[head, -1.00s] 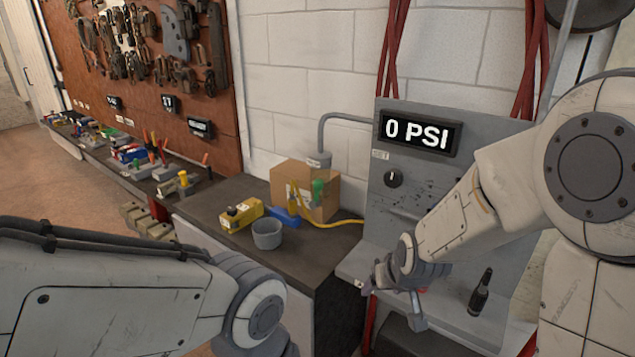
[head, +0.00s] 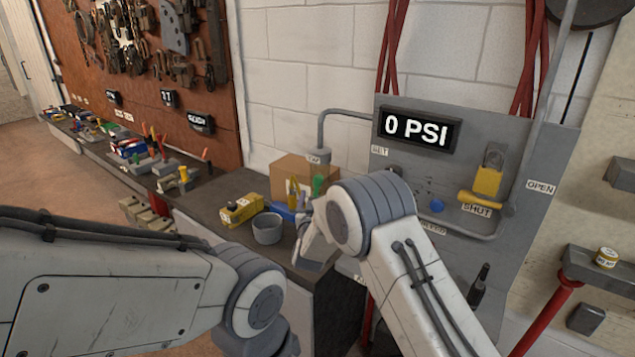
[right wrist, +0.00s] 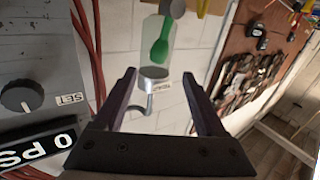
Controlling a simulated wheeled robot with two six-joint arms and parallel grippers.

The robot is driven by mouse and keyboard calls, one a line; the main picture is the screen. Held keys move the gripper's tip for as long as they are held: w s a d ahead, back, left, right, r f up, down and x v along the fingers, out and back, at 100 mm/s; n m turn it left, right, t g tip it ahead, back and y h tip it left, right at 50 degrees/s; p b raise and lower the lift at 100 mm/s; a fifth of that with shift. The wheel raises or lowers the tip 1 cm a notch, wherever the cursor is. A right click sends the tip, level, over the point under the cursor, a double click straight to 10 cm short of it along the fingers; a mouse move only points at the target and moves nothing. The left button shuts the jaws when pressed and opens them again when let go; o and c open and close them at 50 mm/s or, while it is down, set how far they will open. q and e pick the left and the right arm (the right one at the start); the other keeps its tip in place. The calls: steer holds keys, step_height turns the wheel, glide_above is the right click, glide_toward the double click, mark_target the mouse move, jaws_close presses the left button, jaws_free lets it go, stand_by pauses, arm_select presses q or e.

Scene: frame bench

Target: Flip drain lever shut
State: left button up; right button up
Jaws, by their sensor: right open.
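A green paddle-shaped piece (head: 318,184) shows in front of the cardboard box, beneath a grey pipe end. In the right wrist view, which is upside down, the green piece (right wrist: 163,42) appears inside a clear cylinder. On the grey panel, a yellow handle (head: 472,198) lies roughly level just above a SHUT label (head: 477,210); an OPEN label (head: 541,187) is to its right. I cannot tell which is the drain lever. My right gripper (right wrist: 161,85) is open and empty, its fingers apart from the green piece. In the head view its fingertips are hard to make out. My left gripper is out of view.
The panel display (head: 418,130) reads 0 PSI. A grey cup (head: 267,228), a yellow tool (head: 241,209) and the cardboard box (head: 290,165) stand on the dark bench.

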mark_target(317, 182)
steer(key=w, duration=0.2)
steer(key=w+p, duration=0.1)
steer(key=w, duration=0.2)
steer(key=w+p, duration=0.1)
steer(key=w, duration=0.2)
steer(key=shift+d, duration=0.25)
